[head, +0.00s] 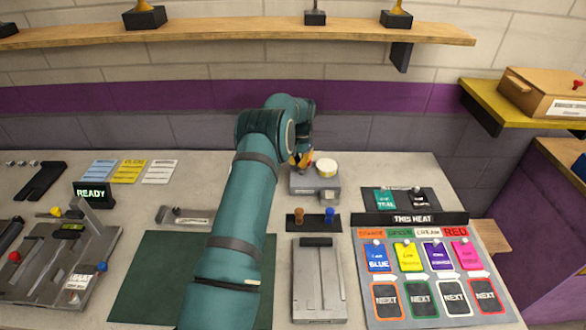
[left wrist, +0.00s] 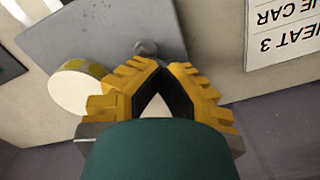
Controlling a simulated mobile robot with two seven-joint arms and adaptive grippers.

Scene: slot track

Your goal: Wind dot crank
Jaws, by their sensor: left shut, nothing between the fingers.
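The grey box device (head: 322,196) stands at the back of the counter. A round white-topped drum (head: 326,167) with a yellowish patterned rim sits on it. In the left wrist view the drum (left wrist: 80,88) is left of the fingers, over the grey box (left wrist: 95,30). A small grey knob (left wrist: 146,48) on the box shows just beyond the fingertips. My left gripper (head: 303,158) is at the box's back left, mostly hidden by my arm. Its yellow fingers (left wrist: 162,78) are shut and empty, close to the knob; whether they touch it I cannot tell. My right gripper is out of view.
A black stand with orange and blue pegs (head: 314,222) is in front of the box. A grey track piece (head: 318,281) lies nearer. The THIS HEAT board (head: 430,265) stands to the right. A wooden shelf (head: 240,35) runs along the wall above.

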